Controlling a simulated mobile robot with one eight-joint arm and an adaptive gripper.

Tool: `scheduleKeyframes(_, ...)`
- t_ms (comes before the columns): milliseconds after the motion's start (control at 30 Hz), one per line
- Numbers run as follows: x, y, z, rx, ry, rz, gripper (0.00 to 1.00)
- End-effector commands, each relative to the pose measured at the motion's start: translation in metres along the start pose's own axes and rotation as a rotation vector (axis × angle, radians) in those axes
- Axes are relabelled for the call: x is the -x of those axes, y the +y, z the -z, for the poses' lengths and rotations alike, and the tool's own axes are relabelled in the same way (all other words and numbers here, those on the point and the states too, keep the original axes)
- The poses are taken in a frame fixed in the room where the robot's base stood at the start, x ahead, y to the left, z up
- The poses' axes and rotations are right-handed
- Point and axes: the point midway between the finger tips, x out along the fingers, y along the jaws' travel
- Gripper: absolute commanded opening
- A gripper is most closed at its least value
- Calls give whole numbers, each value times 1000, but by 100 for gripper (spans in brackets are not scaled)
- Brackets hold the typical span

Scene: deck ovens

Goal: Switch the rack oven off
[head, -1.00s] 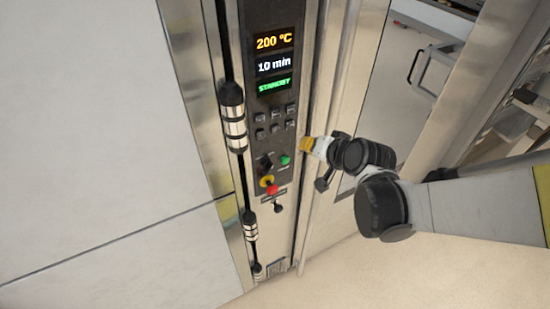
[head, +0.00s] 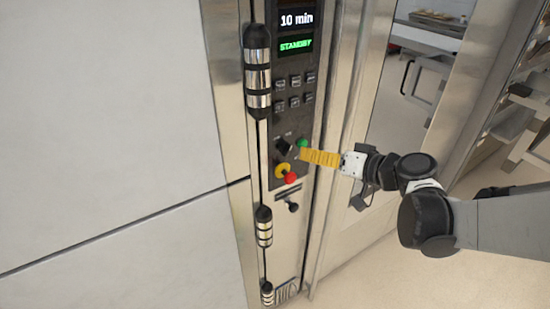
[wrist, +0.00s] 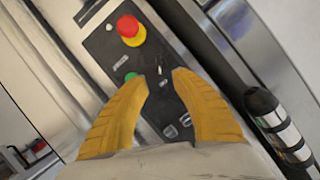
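The rack oven's dark control panel (head: 290,115) stands upright in the head view. Its display (head: 296,44) shows "10 min" and a green "STANDBY". Below the small keys sit a black rotary switch (head: 284,147), a green button (head: 302,143) and a red mushroom button (head: 290,177) on a yellow collar. My gripper (head: 302,153) reaches in from the right, with its yellow fingertips in front of the panel near the green button and switch. In the wrist view my gripper (wrist: 160,79) is open, the switch (wrist: 160,68) showing between its fingertips. Contact cannot be told.
A vertical black and chrome handle (head: 257,70) runs along the panel's left. A black knob (head: 293,207) sits below the red button. A glazed door (head: 400,105) stands to the right, with shelving (head: 520,115) beyond. Floor is clear at the lower right.

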Motion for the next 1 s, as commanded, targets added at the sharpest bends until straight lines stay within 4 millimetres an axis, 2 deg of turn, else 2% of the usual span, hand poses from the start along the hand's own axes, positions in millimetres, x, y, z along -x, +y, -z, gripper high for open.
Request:
scheduleKeyframes(200,-46,0,-2,2,-2,3,32)
scheduleKeyframes(400,-79,0,-2,1,-2,1,32)
scheduleKeyframes(600,-93,0,-1,-1,-2,0,32)
scheduleKeyframes(867,-93,0,0,-1,-1,-1,32)
scheduleKeyframes(967,-93,0,0,-1,-1,-1,3)
scheduleKeyframes(1000,-93,0,0,-1,-1,-1,0)
